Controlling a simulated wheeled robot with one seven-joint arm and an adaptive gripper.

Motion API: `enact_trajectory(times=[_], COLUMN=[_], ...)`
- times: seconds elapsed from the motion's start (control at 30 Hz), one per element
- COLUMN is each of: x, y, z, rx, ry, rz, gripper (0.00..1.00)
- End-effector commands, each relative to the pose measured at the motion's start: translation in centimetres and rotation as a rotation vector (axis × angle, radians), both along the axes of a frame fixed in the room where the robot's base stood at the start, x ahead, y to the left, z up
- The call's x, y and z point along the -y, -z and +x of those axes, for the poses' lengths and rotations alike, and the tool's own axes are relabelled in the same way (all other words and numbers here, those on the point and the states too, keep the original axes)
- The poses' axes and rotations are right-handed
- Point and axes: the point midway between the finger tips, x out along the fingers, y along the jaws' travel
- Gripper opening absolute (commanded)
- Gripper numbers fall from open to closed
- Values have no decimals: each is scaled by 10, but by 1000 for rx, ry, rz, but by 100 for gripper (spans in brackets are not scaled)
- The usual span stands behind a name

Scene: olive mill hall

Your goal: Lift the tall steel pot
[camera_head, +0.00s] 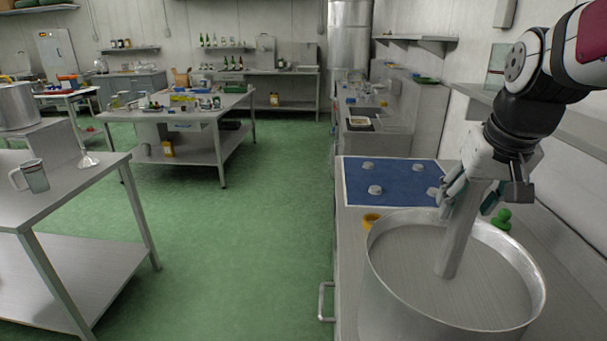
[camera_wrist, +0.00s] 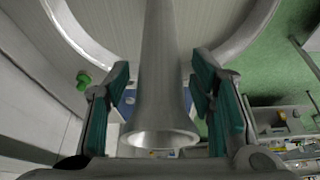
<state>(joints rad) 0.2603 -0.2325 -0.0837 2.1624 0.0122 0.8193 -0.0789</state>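A large, wide steel pot (camera_head: 400,290) stands on the right counter in the head view, its bottom cut off by the frame edge. Its curved rim shows in the wrist view (camera_wrist: 75,35). A narrow steel tube (camera_head: 458,240) slants down into the pot; its flared end is near the camera in the wrist view (camera_wrist: 160,125). My gripper (camera_head: 471,203) is above the pot's far part. Its teal-padded fingers (camera_wrist: 160,75) stand apart on either side of the tube, with narrow gaps visible. I cannot tell whether the tube rests on the pot's floor.
A blue mat (camera_head: 393,182) with several pale knobs lies behind the pot. A green object (camera_head: 502,219) and an orange one (camera_head: 371,220) are close to the rim. The wall is at right. Another steel pot (camera_head: 17,107) stands far left. The green floor (camera_head: 250,240) is clear.

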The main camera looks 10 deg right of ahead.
Motion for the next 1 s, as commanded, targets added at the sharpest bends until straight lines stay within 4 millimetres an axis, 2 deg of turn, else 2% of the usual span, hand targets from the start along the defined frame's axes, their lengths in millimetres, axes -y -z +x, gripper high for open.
enact_trajectory(times=[0.03, 0.17, 0.2, 0.67, 1.0], x=[0, 0, 0, 0, 0], y=[0, 0, 0, -4, -25], z=[0, 0, 0, 1, 0], rx=[0, 0, 0, 5, 5], ry=[0, 0, 0, 0, -1], rz=[0, 0, 0, -1, -2], gripper=[33, 4, 0, 0, 0])
